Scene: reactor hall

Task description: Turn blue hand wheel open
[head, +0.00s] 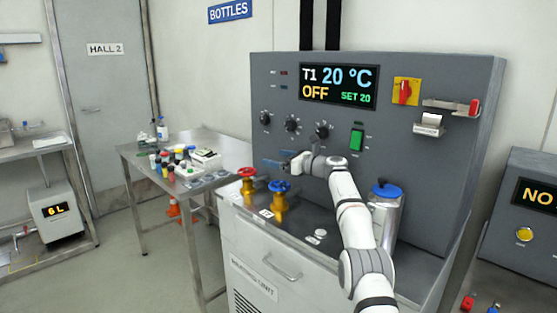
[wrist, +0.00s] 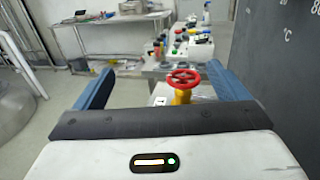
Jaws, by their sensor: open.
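The blue hand wheel (head: 279,186) sits on a yellow valve body on the metal top of the grey unit. My gripper (head: 268,159) is just above the blue wheel in the head picture, its blue fingers pointing left, apart from the wheel. The fingers are open and empty. The blue wheel does not show in the wrist view. A red hand wheel (head: 247,173) on a yellow valve stands to the left of the blue one. In the wrist view the red wheel (wrist: 184,79) appears beyond and between my open fingers (wrist: 148,88).
The unit's upright panel (head: 400,170) with knobs and a display reading 20 °C, OFF stands behind my arm. A metal canister with a blue lid (head: 386,189) stands right of my arm. A side table (head: 140,152) with bottles and small items is at the left.

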